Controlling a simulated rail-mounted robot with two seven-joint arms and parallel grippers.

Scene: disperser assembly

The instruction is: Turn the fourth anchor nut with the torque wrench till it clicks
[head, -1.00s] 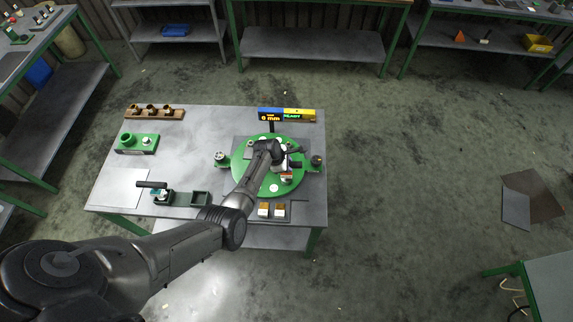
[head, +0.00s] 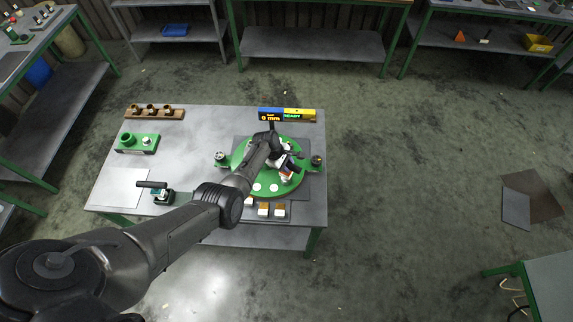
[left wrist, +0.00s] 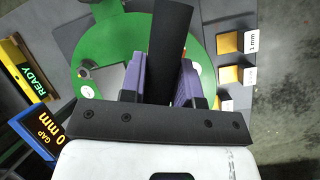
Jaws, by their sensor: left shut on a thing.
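My left gripper (left wrist: 160,80) is shut on a black bar-like handle (left wrist: 170,35), seemingly that of the torque wrench, between its purple pads in the left wrist view. In the head view my left gripper (head: 287,160) is over the back right of the round green plate (head: 265,188), partly covered by my own arm. The green plate also shows in the left wrist view (left wrist: 90,45), under the handle. The wrench's working end is hidden, and I cannot tell whether it sits on a nut. The fourth anchor nut cannot be made out. My right gripper is not in view.
A display (head: 286,115) behind the plate reads gap 0 mm and READY. White-and-orange blocks (head: 264,209) lie at the table's front. A black-handled tool (head: 160,191), a green fixture (head: 137,143) and a wooden rack (head: 155,113) stand left. The table's (head: 205,135) back middle is free.

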